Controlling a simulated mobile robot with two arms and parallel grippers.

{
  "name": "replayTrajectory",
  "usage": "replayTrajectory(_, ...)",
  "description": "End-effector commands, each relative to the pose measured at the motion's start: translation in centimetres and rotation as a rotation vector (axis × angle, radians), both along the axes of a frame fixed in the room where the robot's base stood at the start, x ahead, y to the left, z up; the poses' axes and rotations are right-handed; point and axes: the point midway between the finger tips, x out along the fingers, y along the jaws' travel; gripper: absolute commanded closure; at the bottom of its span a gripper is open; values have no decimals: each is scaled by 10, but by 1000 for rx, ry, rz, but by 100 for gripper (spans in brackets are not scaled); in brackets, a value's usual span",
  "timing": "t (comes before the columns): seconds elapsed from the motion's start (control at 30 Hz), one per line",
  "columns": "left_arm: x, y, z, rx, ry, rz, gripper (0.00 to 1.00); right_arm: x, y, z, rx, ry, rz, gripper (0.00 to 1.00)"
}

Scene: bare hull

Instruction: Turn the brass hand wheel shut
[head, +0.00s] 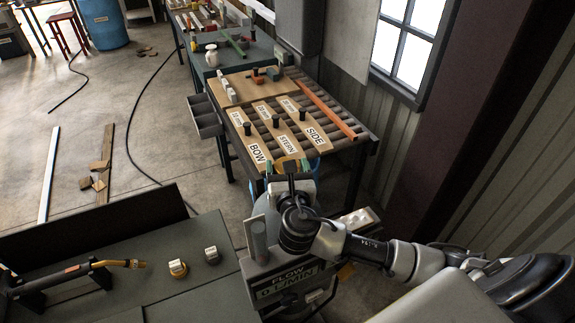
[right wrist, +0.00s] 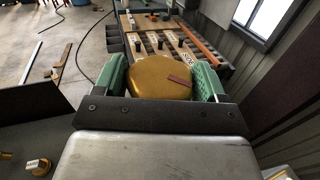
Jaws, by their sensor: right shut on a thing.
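The brass hand wheel (right wrist: 160,84) shows in the right wrist view as a round golden disc with a dark red mark on its right side. My right gripper (right wrist: 162,76) has its green fingers on either side of the wheel and is shut on it. In the head view my right gripper (head: 288,172) is at the end of the arm from the right, above a unit with a sign (head: 286,281) reading FLOW and L/MIN. The wheel is hidden there behind the gripper and wrist. My left gripper is in neither view.
A dark green bench (head: 190,292) at lower left holds a torch-like tool (head: 95,268) and two small knobs (head: 178,268). A slatted table (head: 345,145) with labelled boards stands beyond. A dark column (head: 480,110) and corrugated wall rise at right. Floor planks (head: 105,160) lie left.

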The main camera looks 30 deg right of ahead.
Motion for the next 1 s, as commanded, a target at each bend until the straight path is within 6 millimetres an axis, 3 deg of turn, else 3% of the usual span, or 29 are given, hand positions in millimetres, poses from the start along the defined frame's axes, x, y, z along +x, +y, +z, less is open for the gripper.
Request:
replayTrajectory(0.3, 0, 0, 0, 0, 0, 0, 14, 0, 1, -2, 0, 3, -98, 52)
replayTrajectory(0.77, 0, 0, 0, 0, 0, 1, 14, 0, 0, -2, -1, 3, -110, 52)
replayTrajectory(0.8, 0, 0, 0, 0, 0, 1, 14, 0, 0, -2, -1, 3, -110, 27)
replayTrajectory(0.93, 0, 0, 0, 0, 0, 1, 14, 0, 0, -1, 0, 2, -110, 7)
replayTrajectory(1.0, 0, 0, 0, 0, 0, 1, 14, 0, 0, -1, -1, 1, -110, 3)
